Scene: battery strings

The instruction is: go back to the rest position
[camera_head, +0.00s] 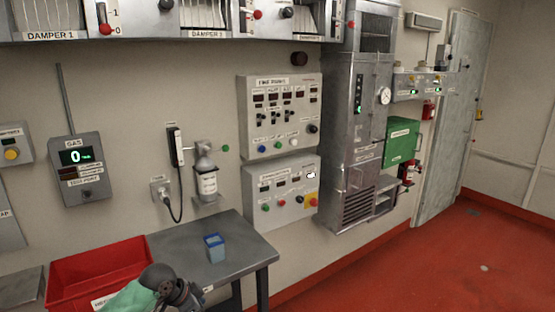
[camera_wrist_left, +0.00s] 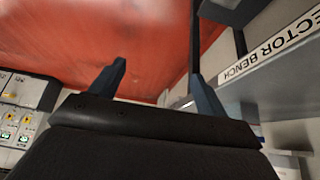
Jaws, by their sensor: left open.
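My left arm shows as a dark grey piece at the bottom edge of the head view, in front of the bench (camera_head: 240,250); its fingers cannot be made out there. In the left wrist view the left gripper (camera_wrist_left: 157,72) has its two dark fingers spread apart, with nothing between them. The front edge of the bench, with a label reading in part "ECTOR BENCH" (camera_wrist_left: 270,48), shows close beside the fingers, on the right. My right gripper is in neither view.
A red bin (camera_head: 60,272) with a green cloth (camera_head: 128,298) stands at the bench's left. A small blue box (camera_head: 214,248) is on the bench top. Wall panels (camera_head: 281,120) and a tall metal cabinet (camera_head: 352,150) stand behind. The red floor (camera_head: 430,265) at right is clear.

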